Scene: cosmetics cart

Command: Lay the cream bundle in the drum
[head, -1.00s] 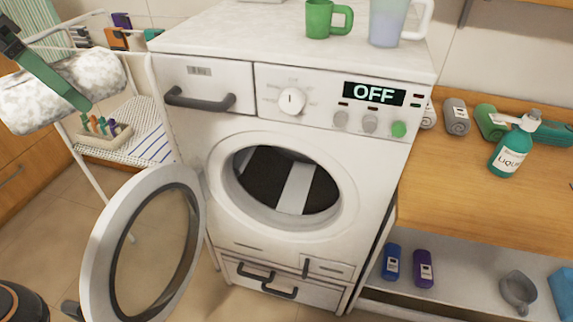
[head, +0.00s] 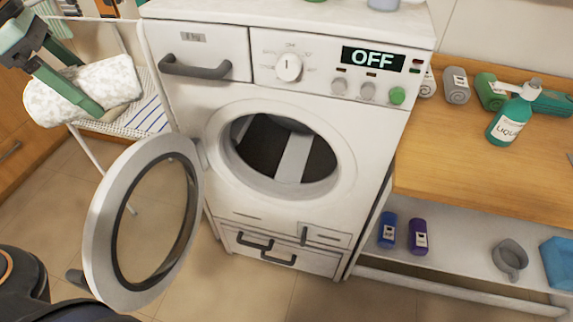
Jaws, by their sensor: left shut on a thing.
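The cream bundle (head: 112,86) is a fluffy off-white roll at the upper left of the head view. My left gripper (head: 82,98) is shut on it, with green fingers across the roll, and holds it up in front of the cart's shelf. The drum (head: 262,146) is the dark opening in the white washing machine, with a lighter grey band inside. Its round door (head: 104,236) stands wide open to the left. The bundle is to the left of the drum, above the open door. My right gripper is not in view.
The machine's display (head: 374,58) reads OFF. A wooden bench (head: 480,180) at the right holds rolled cloths and a green pump bottle (head: 511,118). Blue and purple bottles stand on the shelf below. The space before the drum is clear.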

